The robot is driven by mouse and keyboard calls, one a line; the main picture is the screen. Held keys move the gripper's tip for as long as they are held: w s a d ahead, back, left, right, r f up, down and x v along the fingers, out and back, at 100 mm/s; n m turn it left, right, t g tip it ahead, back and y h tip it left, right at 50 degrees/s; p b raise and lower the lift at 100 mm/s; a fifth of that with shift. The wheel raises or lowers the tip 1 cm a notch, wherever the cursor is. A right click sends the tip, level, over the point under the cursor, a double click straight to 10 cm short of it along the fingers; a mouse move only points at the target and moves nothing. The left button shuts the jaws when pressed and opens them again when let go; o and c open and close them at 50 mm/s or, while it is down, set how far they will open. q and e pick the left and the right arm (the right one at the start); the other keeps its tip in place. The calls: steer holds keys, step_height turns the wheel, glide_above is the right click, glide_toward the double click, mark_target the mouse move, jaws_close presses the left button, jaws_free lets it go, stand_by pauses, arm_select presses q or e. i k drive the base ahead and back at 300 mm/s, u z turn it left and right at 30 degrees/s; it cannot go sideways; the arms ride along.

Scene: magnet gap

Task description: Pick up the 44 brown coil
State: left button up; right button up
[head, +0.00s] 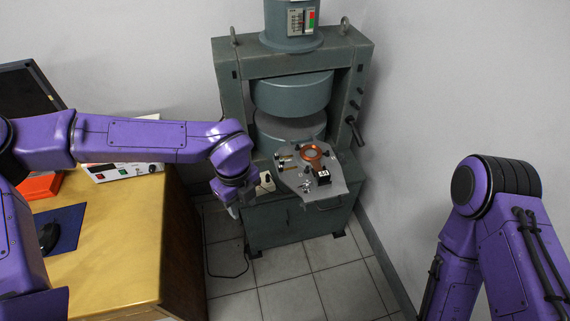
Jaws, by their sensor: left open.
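A brown-orange ring-shaped coil (304,151) lies on a grey plate (336,187) that juts out at the front of the green-grey magnet (225,91). No number can be read on it. My left gripper (234,211) is open and points down, to the left of the plate and apart from the coil. Its fingers are small in the view and nothing shows between them. My right arm comes in at the right, but its gripper is out of view.
A black block (322,177) and several small metal parts lie on the plate around the coil. A wooden desk (120,230) with a monitor (28,90), a white instrument (125,168) and a mouse (48,237) stands at left. The tiled floor in front is mostly clear.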

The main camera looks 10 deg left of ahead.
mark_target(322, 176)
steer(key=u, duration=0.45)
steer(key=i, duration=0.8)
steer(key=z, duration=1.45)
